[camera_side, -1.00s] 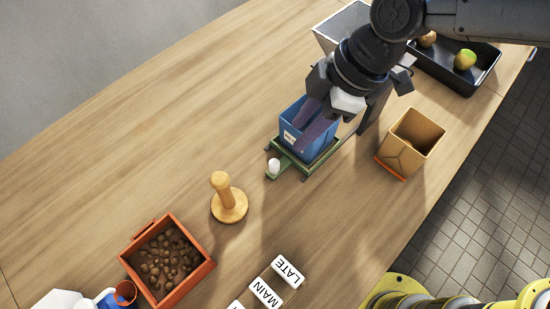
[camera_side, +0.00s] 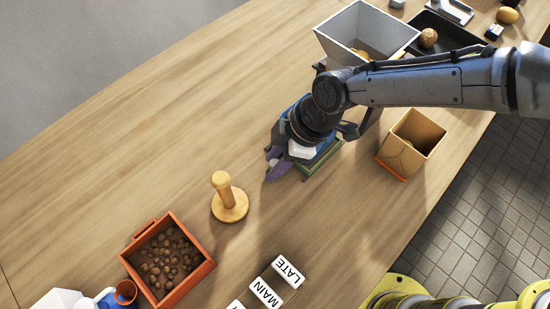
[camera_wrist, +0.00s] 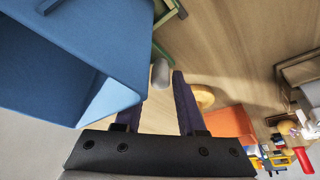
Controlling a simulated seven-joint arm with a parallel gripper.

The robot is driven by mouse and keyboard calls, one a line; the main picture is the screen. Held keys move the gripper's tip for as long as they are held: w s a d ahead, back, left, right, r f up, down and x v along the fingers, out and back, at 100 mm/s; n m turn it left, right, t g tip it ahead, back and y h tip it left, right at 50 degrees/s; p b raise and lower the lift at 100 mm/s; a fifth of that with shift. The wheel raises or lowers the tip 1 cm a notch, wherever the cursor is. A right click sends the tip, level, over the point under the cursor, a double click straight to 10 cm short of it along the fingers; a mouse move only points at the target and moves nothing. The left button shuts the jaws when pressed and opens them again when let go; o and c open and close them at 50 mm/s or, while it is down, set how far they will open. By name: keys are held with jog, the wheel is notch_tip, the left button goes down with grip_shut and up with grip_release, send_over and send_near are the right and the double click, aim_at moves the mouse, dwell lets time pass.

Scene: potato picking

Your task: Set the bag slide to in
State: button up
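The bag slide is a green frame (camera_side: 322,164) on the table with a blue bag (camera_side: 321,151) standing on it, largely covered by my wrist in the side view. In the wrist view the blue bag (camera_wrist: 75,50) fills the upper left and the green frame (camera_wrist: 165,12) shows at the top. The slide's pale knob (camera_wrist: 160,73) lies between the tips of my purple fingers. My gripper (camera_side: 275,165) is low beside the bag, at the knob end of the slide. The fingers are apart; whether either touches the knob I cannot tell.
A wooden stamp-like peg (camera_side: 226,198) stands left of my gripper. An orange crate of brown lumps (camera_side: 205,272) is at lower left. A tan bag (camera_side: 431,134) stands to the right, a grey hopper (camera_side: 335,45) behind. Label blocks (camera_side: 288,271) lie in front. The table at left is clear.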

grip_shut()
dwell(1.4)
